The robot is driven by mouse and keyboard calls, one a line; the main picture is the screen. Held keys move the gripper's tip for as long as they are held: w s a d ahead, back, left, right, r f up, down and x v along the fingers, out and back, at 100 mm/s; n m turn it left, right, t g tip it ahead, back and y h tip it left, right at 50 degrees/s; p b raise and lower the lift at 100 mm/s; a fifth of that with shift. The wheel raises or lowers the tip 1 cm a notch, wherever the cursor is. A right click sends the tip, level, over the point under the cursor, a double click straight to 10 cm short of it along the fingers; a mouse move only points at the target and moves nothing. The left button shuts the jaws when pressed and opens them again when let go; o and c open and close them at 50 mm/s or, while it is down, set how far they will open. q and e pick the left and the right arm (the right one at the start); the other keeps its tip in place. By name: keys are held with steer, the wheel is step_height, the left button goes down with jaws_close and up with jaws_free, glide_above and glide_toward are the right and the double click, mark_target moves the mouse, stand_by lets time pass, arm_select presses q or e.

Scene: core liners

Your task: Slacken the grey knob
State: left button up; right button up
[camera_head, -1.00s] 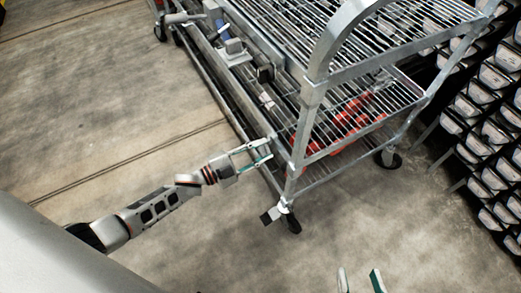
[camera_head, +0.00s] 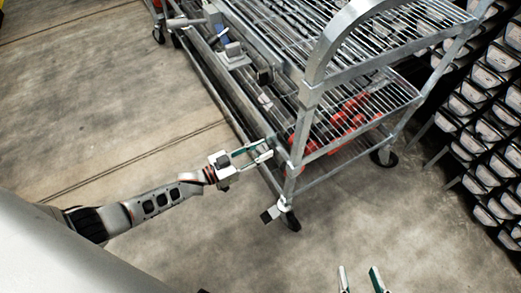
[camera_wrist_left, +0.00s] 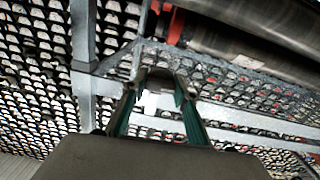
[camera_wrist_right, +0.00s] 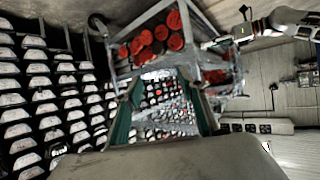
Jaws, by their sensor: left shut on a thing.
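My left gripper (camera_head: 262,150) is at the near lower corner of the metal cart (camera_head: 308,118), its fingertips against the end of the long rail. In the left wrist view its two green-lined fingers close on a small grey piece (camera_wrist_left: 158,76), which I take to be the grey knob; the fingertips partly hide it, and its shape is hard to make out. In the head view I cannot separate the knob from the fingertips. My right gripper (camera_head: 358,270) is open and empty, low in the head view and apart from the cart; its spread fingers also show in the right wrist view (camera_wrist_right: 160,88).
Red-ended cylinders (camera_head: 350,112) lie on the cart's lower shelf. A blue-grey clamp-like part (camera_head: 233,50) sits along the rail. A caster (camera_head: 290,222) stands below the corner. A rack of white-fronted trays (camera_head: 490,120) is at the right. The floor at left is clear.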

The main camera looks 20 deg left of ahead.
arm_select(q)
steer(key=shift+n, duration=1.1)
arm_select(e)
steer(key=shift+s+d+f, duration=0.1)
steer(key=shift+s+f, duration=0.1)
steer(key=shift+f, duration=0.05)
arm_select(q)
steer(key=o, duration=1.1)
arm_select(e)
steer(key=shift+r, duration=0.1)
steer(key=shift+w, duration=0.1)
arm_select(q)
steer(key=shift+s, duration=0.1)
steer(key=v, duration=1.2)
